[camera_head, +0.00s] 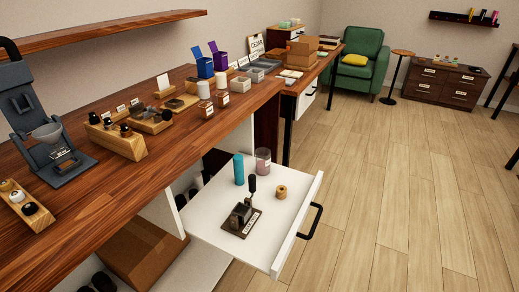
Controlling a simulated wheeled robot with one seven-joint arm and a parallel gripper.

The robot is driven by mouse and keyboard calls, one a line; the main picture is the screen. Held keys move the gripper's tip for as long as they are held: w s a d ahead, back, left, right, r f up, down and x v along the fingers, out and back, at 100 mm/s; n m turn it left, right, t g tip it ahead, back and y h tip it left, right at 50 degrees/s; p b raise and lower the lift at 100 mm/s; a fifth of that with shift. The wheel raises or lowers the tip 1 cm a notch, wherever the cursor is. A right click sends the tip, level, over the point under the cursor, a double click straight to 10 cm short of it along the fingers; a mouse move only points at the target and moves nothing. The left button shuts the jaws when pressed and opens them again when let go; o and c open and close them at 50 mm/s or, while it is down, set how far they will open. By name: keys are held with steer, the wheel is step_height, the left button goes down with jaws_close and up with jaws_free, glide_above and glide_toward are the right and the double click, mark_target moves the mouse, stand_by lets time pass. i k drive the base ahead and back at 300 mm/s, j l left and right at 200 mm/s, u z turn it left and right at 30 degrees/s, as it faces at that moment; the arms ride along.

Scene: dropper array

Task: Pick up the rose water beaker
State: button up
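A pinkish, translucent cup-shaped vessel (263,161) with a pale label stands upright in the open white drawer, near its back end. It is the only pink vessel I can make out and looks like the rose water beaker, but its label is too small to read. A teal cylinder (239,169) stands just left of it. My gripper is not in view, and nothing is seen holding the vessel.
The pulled-out drawer (200,222) also holds a small tan roll (282,192) and a dark stand with a knobbed lever (242,217). Its black handle (311,221) faces right. The wooden counter (92,195) overhangs at left, with a grey machine (45,130). The floor (400,190) at right is clear.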

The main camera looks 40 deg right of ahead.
mark_target(263, 162)
steer(key=i+l+u, duration=0.25)
steer(key=l, duration=0.65)
steer(key=l+u, duration=0.25)
steer(key=l, duration=0.6)
steer(key=i+l+u, duration=0.1)
steer(key=l+u, duration=0.15)
steer(key=l, duration=0.7)
steer(key=i+l+u, duration=0.1)
steer(key=l+u, duration=0.25)
steer(key=l, duration=1)
steer(key=k+l+u, duration=0.1)
steer(key=l+u, duration=0.25)
steer(key=l, duration=1.65)
